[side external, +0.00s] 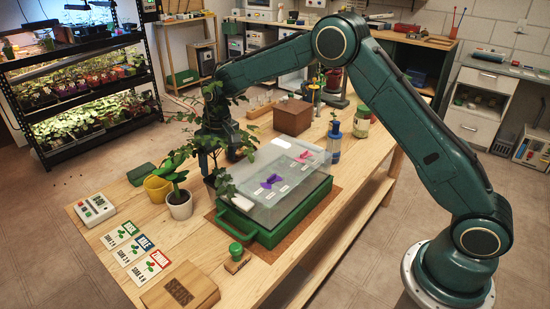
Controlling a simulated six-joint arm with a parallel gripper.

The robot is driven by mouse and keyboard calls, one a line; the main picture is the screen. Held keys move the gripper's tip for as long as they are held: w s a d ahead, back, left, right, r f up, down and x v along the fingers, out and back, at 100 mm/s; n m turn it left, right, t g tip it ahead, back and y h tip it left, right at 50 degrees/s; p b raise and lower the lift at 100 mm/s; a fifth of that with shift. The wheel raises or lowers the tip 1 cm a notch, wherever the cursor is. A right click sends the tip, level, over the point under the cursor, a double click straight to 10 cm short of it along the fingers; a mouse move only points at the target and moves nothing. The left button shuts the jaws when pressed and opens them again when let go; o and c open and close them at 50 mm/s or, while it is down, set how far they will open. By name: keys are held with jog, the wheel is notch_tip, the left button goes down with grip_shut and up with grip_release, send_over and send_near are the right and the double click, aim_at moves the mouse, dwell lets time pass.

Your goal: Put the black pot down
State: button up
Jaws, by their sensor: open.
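A tall leafy plant (212,105) rises in front of my gripper and hides part of it.
A green tray (254,231) with a clear cover (262,208) stands close on the right. A brown box (292,118) and blue bottle (334,142) are behind. Seed cards (133,252) lie at the front left.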

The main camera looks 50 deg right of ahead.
jog(key=r, duration=0.4)
jog(key=shift+s+r, duration=0.2)
jog(key=shift+s, duration=0.1)
jog(key=shift+r, duration=0.1)
